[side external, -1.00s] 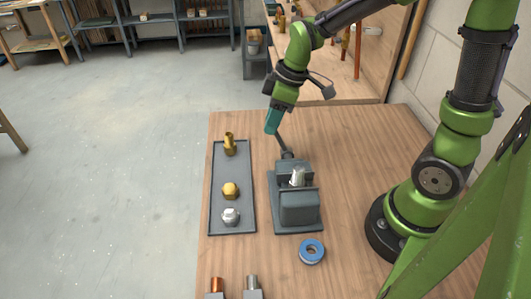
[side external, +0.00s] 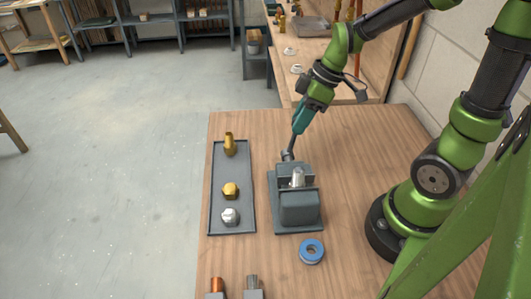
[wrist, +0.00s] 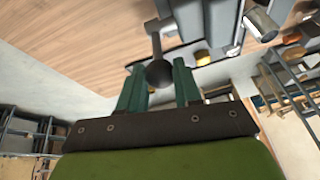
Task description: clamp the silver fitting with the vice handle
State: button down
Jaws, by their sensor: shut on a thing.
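The grey vice (side external: 300,208) stands on the wooden table. The silver fitting (side external: 297,176) sits upright between its jaws; I cannot tell how tightly. The vice handle (side external: 291,146) is a dark bar at the vice's far end, tilted up and slightly to the right. My gripper (side external: 296,131) is shut on the handle's upper end. In the wrist view the handle's dark round knob (wrist: 159,73) shows between my teal fingers, with its bar running up from it. My fingers hide part of the handle in the side view.
A dark tray (side external: 233,177) left of the vice holds a tall brass fitting (side external: 229,146), a brass nut (side external: 230,190) and a silver nut (side external: 230,216). A blue tape roll (side external: 312,251) lies in front of the vice. Copper (side external: 217,285) and grey pipe ends (side external: 252,283) stand at the near edge.

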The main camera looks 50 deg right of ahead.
jog(key=shift+w+d, duration=0.2)
jog(key=shift+d, duration=0.75)
jog(key=c, duration=0.8)
grip_release()
jog(key=shift+r, duration=0.15)
jog(key=v, duration=1.1)
jog(key=a+v, duration=0.1)
jog(key=v, duration=0.4)
jog(key=shift+s+d+r, duration=0.1)
jog(key=shift+s+r, duration=0.2)
jog(key=shift+s, duration=0.1)
